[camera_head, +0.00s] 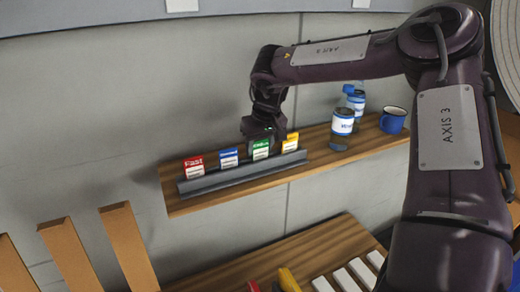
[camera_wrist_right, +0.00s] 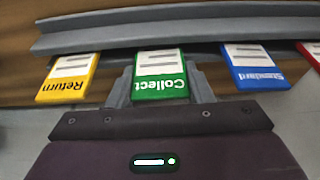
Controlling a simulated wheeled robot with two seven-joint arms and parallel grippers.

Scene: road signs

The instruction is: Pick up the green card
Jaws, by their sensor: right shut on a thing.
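The green card (camera_head: 260,149), marked "Collect" in the right wrist view (camera_wrist_right: 161,78), is upright at the grey rack (camera_head: 243,174) on the wooden shelf. It stands between the blue card (camera_head: 229,158) and the yellow card (camera_head: 291,142). The red card (camera_head: 194,166) is at the rack's left end. My right gripper (camera_head: 259,133) is over the green card from above, with its fingers on either side of the card's top, shut on it. I cannot tell whether the card's lower edge is clear of the slot. My left gripper is not in view.
The wooden shelf (camera_head: 180,207) runs along the grey wall. A bottle (camera_head: 342,124) with a white-and-blue label and a blue mug (camera_head: 393,120) stand to the right of the rack. Wooden slats (camera_head: 130,245) rise at lower left.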

